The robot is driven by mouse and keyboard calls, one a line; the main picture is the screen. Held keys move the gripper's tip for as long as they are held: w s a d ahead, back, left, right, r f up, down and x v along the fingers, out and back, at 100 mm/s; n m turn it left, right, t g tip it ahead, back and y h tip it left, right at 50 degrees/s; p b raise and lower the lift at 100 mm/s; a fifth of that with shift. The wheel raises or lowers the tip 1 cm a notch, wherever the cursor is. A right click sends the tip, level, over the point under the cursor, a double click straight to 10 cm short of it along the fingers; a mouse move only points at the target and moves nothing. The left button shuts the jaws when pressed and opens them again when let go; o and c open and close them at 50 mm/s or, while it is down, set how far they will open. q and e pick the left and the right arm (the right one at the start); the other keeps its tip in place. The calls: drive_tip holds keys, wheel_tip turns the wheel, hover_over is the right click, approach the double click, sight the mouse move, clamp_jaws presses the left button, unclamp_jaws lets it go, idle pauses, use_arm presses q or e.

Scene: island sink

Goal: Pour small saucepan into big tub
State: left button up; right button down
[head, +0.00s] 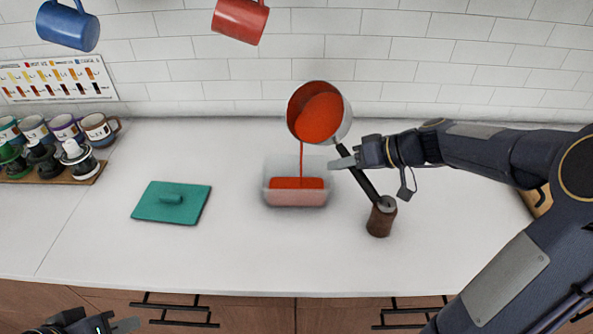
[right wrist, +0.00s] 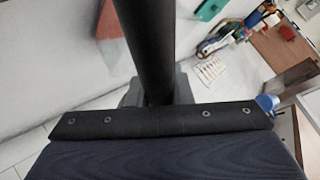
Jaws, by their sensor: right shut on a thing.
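The small saucepan (head: 343,122) is held tilted above the counter, its open mouth turned toward me and to the left. Red liquid (head: 318,118) fills its mouth, and a thin red stream falls from its rim into the big tub (head: 296,199). The tub is clear, stands on the counter and holds red liquid. My right gripper (head: 349,160) is shut on the saucepan's dark handle, which also shows in the right wrist view (right wrist: 150,45). The handle slants down to a brown end. My left gripper (head: 112,325) is low at the bottom left, partly cut off, away from both.
A teal lid (head: 172,202) lies on the counter left of the tub. Several mugs (head: 98,130) and dark-and-white items stand on a wooden board at the far left. A blue mug (head: 68,26) and a red mug (head: 240,18) hang above. The counter's front middle is clear.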

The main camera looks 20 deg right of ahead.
drive_tip(key=shift+w+d+r+n+t+h, duration=0.1)
drive_tip(key=shift+n+t+h, duration=0.5)
drive_tip(key=shift+n+h, duration=0.1)
idle(2.1)
